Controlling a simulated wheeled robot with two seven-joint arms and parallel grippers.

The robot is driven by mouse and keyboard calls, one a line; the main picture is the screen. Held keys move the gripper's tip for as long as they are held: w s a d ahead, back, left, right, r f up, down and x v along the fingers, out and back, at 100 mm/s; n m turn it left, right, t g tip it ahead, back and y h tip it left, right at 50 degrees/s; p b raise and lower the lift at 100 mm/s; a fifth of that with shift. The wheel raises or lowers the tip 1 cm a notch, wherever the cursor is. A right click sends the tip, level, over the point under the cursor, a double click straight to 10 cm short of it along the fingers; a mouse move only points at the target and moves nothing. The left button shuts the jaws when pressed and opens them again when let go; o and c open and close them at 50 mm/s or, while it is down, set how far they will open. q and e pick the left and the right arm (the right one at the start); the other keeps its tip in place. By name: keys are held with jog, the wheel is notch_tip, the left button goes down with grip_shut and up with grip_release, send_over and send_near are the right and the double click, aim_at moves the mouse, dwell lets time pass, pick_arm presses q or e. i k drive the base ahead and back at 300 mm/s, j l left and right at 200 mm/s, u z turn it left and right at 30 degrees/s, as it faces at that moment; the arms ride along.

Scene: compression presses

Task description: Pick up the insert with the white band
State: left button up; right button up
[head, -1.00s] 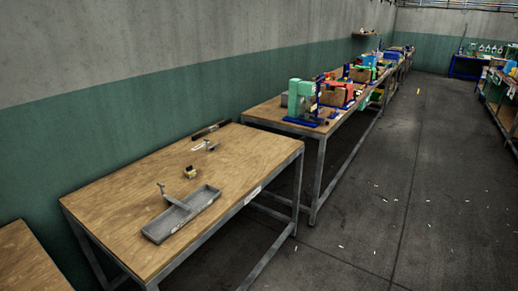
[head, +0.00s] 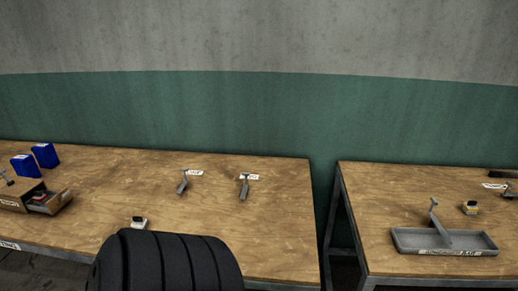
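Two grey metal pieces lie on the left wooden table, one at the left (head: 183,184) and one at the right (head: 244,188), each with a small white tag beside it. A third grey piece (head: 435,220) rises from the grey tray (head: 400,243) on the right table. A small block with a white top (head: 138,222) sits near the left table's front edge. I cannot tell at this size which of them is an insert with a white band. Neither gripper is in view.
Two blue boxes (head: 45,155) and a brown open container (head: 22,200) stand at the left. A small yellow and black block (head: 470,208) lies behind the tray. A gap separates the left table (head: 290,230) from the right table (head: 370,185).

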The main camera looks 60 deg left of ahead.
aim_at(138, 222)
jog(key=u, duration=3)
